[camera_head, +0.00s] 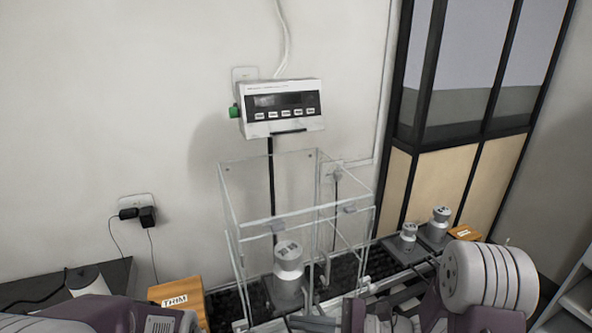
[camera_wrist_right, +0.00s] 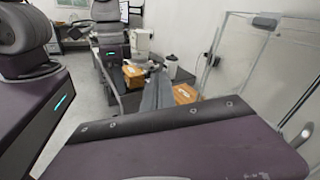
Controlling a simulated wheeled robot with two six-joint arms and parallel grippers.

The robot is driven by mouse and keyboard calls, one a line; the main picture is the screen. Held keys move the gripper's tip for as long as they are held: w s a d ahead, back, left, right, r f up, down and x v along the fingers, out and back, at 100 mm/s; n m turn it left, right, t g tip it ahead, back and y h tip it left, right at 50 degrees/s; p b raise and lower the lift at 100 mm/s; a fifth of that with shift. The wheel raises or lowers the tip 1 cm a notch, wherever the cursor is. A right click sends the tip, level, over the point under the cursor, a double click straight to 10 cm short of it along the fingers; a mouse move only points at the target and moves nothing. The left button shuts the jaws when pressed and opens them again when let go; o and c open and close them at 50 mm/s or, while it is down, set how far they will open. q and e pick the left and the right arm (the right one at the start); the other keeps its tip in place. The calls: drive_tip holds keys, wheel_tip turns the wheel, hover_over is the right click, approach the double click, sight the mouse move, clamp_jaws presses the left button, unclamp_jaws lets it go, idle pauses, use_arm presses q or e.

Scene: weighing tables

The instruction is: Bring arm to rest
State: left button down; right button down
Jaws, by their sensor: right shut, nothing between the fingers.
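My right arm comes in from the right in the head view, folded low along the bottom edge. Its right gripper (camera_head: 297,321) lies low in front of the glass case, pointing left. In the right wrist view its grey fingers (camera_wrist_right: 157,78) are together, with nothing between them. My left arm shows only in part at the lower left of the head view; its gripper is not visible. A steel weight (camera_head: 288,262) stands upright inside the clear glass case (camera_head: 240,225), apart from the gripper.
A scale display (camera_head: 283,108) is above the case. A wooden block (camera_head: 180,296) is at left. Two steel weights (camera_head: 407,236) (camera_head: 438,222) and another wooden block (camera_head: 465,233) are at right. The case's panes stand close behind my right gripper.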

drive_tip(key=s+a+f+n+g+h, duration=0.1)
drive_tip(key=s+f+n+g+h, duration=0.3)
drive_tip(key=s, duration=0.3)
drive_tip(key=s+f+n+g+h, duration=0.1)
drive_tip(key=s+n+g+h, duration=0.3)
drive_tip(key=s, duration=0.3)
drive_tip(key=s+d+f+n+t+h, duration=0.1)
drive_tip(key=s+d+f+n+h, duration=0.1)
drive_tip(key=d+f+n+h, duration=0.25)
drive_tip(key=w+d+f+n+t+h, duration=0.2)
drive_tip(key=w+d+n+t+h, duration=0.2)
drive_tip(key=w+d, duration=0.4)
drive_tip(key=d, duration=0.3)
drive_tip(key=shift+w+d+f+t, duration=0.2)
drive_tip(key=shift+d+t, duration=0.1)
drive_tip(key=shift+d, duration=0.1)
drive_tip(key=shift+d, duration=0.1)
